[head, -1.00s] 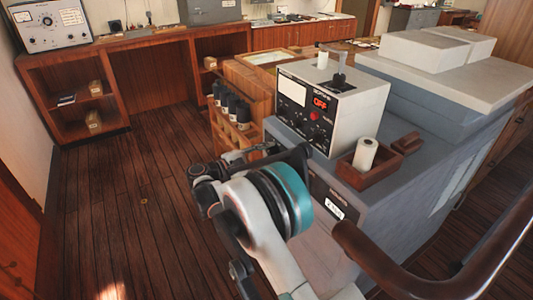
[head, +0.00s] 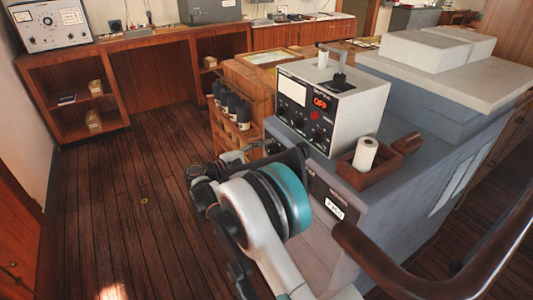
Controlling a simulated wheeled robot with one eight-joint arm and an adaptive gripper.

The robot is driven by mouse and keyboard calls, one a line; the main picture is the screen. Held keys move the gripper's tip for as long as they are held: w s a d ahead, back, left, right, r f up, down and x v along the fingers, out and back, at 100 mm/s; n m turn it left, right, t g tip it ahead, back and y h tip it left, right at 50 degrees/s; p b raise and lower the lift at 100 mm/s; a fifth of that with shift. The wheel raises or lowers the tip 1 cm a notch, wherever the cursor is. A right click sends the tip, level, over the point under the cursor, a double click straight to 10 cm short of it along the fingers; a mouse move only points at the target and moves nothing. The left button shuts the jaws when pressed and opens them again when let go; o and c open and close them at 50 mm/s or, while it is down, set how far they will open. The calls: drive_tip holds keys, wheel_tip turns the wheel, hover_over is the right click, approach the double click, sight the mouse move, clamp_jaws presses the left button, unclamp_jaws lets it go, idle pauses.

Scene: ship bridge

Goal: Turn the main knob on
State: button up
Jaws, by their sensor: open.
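A grey and black control box (head: 359,116) stands on the blue-grey console, with its front panel facing left. The panel has a pale meter, a red display reading OFF (head: 320,102), a red button or knob (head: 314,116) and several dark knobs (head: 316,136) low down. I cannot tell which knob is the main one. My gripper (head: 268,150) is open and empty, in front of and below the panel's left side, apart from the knobs. My arm's wrist partly hides the gripper.
A wooden tray (head: 352,176) with a white roll stands right of the box on the console (head: 415,155). Dark bottles (head: 232,107) sit in a wooden rack behind my gripper. A brown handrail (head: 470,272) crosses the lower right. The wooden floor at left is clear.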

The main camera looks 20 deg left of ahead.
drive_tip(key=v, duration=1.1)
drive_tip(key=shift+s+a, duration=0.15)
drive_tip(key=shift+s, duration=0.1)
